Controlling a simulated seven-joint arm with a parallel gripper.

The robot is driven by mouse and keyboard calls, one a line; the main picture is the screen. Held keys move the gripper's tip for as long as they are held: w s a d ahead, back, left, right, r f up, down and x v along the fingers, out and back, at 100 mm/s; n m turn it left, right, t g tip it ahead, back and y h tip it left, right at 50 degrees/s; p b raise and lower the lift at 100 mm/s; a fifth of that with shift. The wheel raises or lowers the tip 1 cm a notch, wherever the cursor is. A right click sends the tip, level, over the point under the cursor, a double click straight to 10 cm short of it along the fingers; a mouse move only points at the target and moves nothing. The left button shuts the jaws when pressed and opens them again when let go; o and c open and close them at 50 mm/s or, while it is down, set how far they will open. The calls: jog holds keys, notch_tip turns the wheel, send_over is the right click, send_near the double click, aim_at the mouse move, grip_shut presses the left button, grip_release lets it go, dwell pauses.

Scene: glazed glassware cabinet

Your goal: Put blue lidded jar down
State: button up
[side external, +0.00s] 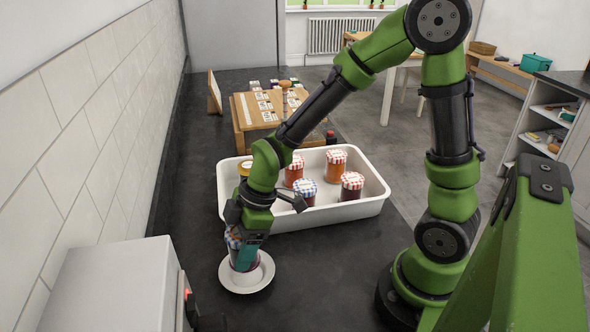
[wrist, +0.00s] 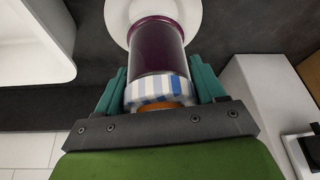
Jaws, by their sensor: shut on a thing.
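The blue lidded jar (wrist: 157,48) has dark purple contents and a blue-and-white lid (wrist: 160,90). My gripper (wrist: 160,84) is shut on it, with a teal finger on each side near the lid. In the side view my gripper (side external: 245,245) points down over a round white plate (side external: 264,279) and hides much of the jar. The jar is upright over the middle of the plate, its base at or very close to the surface; I cannot tell whether it touches. The plate also shows in the wrist view (wrist: 192,12).
A white tray (side external: 335,212) behind the plate holds several jars with checked lids, one of them blue (side external: 306,187). A pale box (side external: 112,290) with a red light stands at the front left. A wooden stand (side external: 245,125) with cards is behind. The counter right of the plate is clear.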

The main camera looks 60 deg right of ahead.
jog(key=shift+f, duration=1.6)
jog(key=shift+f, duration=0.1)
jog(key=shift+f, duration=0.1)
jog(key=o, duration=1.3)
